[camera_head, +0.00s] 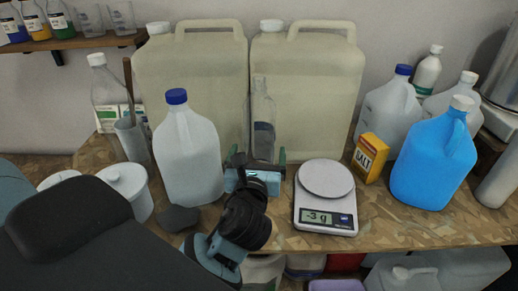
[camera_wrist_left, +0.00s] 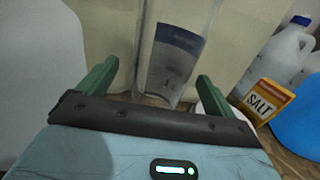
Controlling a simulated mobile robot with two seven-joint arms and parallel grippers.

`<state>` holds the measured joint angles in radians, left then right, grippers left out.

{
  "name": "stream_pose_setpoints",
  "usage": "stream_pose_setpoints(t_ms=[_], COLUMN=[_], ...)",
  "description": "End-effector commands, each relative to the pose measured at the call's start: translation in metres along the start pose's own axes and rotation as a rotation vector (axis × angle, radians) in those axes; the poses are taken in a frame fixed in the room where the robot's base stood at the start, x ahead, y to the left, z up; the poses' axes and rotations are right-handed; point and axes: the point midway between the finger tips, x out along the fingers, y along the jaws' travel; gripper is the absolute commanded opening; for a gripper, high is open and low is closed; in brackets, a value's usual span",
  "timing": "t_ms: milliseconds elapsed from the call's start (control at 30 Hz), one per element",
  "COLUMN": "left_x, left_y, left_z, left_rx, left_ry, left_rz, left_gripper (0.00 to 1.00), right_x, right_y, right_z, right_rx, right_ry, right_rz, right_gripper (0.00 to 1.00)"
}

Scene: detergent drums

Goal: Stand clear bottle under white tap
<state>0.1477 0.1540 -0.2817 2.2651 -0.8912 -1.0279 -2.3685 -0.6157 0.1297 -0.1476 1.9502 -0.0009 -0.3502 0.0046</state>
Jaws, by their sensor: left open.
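The clear bottle (camera_head: 263,118), tall with a blue-grey label, stands upright on the table in front of the two cream drums, near the gap between them. My left gripper (camera_head: 255,158) is open in front of it. In the left wrist view the bottle (camera_wrist_left: 176,58) shows between the two green fingers of my left gripper (camera_wrist_left: 155,82), with space on both sides; I cannot tell whether it is within their reach. I cannot make out a white tap on the left drum (camera_head: 190,75) or the right drum (camera_head: 315,85). My right gripper is not in view.
A blue-capped white jug (camera_head: 188,155) stands left of my gripper. A scale (camera_head: 326,190) reading -3 g is close on the right, with a yellow salt box (camera_head: 369,157) and a blue jug (camera_head: 432,160) beyond. Bare wooden tabletop (camera_head: 400,228) shows at the front right.

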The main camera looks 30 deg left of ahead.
Motion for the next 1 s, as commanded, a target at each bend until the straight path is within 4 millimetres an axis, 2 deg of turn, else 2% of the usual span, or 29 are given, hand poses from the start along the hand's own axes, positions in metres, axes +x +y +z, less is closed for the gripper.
stream_pose_setpoints(t_ms=[200,300,600,1000], left_x=[0.031,0.041,0.045,0.045], left_y=[-0.001,-0.001,-0.001,-0.001], left_z=[0.000,0.000,-0.001,-0.001], left_rx=[-0.002,-0.002,-0.002,-0.001], left_ry=[-0.003,-0.002,-0.001,-0.001], left_rz=[0.002,0.001,0.000,0.000], left_gripper=[0.92,0.92,0.92,0.41], right_x=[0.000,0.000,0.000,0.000], right_y=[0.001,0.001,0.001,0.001], right_z=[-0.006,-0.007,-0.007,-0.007], right_rx=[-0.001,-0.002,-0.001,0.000], right_ry=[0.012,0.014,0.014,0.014], right_rz=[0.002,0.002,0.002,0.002], right_gripper=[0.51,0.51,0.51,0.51])
